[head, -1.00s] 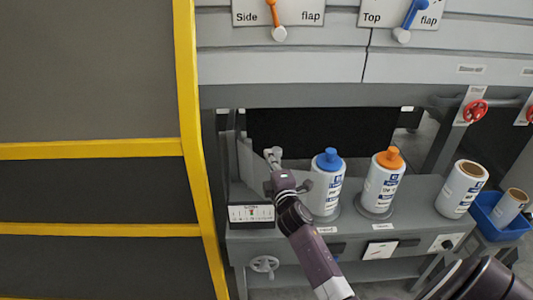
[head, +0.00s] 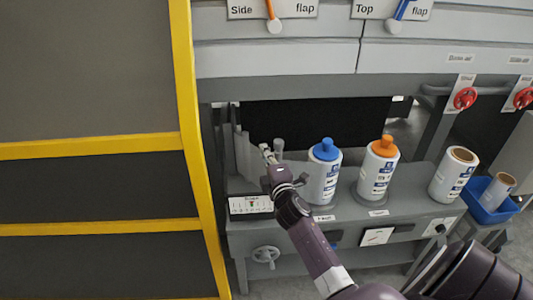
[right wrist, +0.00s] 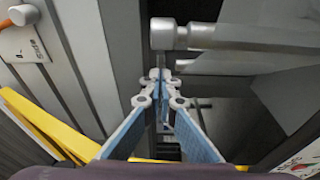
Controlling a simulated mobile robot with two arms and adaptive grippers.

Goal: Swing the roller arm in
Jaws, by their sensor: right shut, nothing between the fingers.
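A grey bar with a thick cylindrical end, seemingly the roller arm (right wrist: 215,36), runs in from the right across the top of the right wrist view. In the head view a small grey knob (head: 279,145), seemingly its end, stands beside my right gripper (head: 267,154) at the left end of the machine shelf. In the right wrist view my right gripper (right wrist: 160,80) has its fingertips together with nothing between them. The tips lie just below the bar's cylindrical end; I cannot tell whether they touch it. My left gripper is not in view.
A blue-capped roll (head: 323,170) and an orange-capped roll (head: 378,168) stand right of my gripper. An uncapped roll (head: 453,174) and a blue bin (head: 490,200) are farther right. A yellow-framed guard (head: 192,150) rises at the left. A small gauge plate (head: 250,205) sits below.

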